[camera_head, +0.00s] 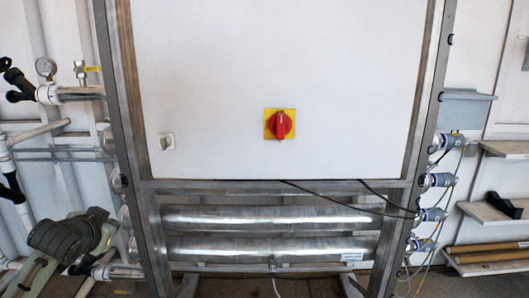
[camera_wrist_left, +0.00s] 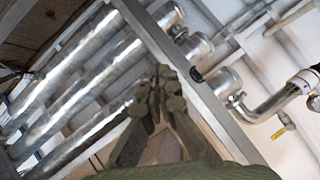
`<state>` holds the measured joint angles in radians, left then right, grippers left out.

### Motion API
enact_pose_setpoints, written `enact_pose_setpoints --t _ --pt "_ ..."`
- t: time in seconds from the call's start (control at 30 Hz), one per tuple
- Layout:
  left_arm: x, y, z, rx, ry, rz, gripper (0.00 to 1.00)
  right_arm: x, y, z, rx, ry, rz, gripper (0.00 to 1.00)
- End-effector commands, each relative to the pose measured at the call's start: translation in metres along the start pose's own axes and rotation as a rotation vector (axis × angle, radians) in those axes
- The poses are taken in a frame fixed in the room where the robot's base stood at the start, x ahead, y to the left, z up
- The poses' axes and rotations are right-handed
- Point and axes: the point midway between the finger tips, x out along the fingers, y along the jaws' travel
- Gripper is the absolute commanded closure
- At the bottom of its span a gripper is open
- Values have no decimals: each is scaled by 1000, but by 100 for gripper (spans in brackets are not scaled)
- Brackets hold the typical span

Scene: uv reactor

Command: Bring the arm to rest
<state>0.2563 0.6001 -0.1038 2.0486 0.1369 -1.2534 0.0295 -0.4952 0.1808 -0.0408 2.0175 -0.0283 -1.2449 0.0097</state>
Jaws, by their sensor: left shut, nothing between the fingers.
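My left arm (camera_head: 66,240) is folded at the lower left of the head view, in front of the pipes and left of the cabinet frame. In the left wrist view my left gripper (camera_wrist_left: 158,82) has its fingers together, with nothing between them. Steel tubes, a frame post and pipes show behind the fingers, and no contact with them can be seen. The white cabinet (camera_head: 215,60) stands in the middle of the head view. It carries a red rotary switch (camera_head: 281,125) on a yellow plate and a small grey switch (camera_head: 167,142). My right gripper is not in view.
Two horizontal steel tubes (camera_head: 270,249) lie below the cabinet in a metal frame (camera_head: 125,110). Pipes with a pressure gauge (camera_head: 46,67) are at the left. Cabled tube ends (camera_head: 432,180) and wall shelves (camera_head: 487,212) are at the right. Thin cables hang beneath the cabinet.

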Motion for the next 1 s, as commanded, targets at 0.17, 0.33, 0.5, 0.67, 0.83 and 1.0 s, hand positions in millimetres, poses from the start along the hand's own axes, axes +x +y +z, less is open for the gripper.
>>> enact_pose_setpoints --t 0.17,0.33,0.5,0.67,0.83,1.0 --pt "8 41 138 71 -222 37 100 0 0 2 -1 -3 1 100" --pt "-10 67 250 139 -401 67 100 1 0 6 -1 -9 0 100" --pt "-35 82 327 194 -524 90 100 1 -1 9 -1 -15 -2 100" --pt "-60 90 380 235 -611 108 100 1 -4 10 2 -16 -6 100" --pt "-81 107 416 236 -673 136 100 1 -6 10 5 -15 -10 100" --pt "-91 161 416 103 -684 199 100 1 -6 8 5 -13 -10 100"
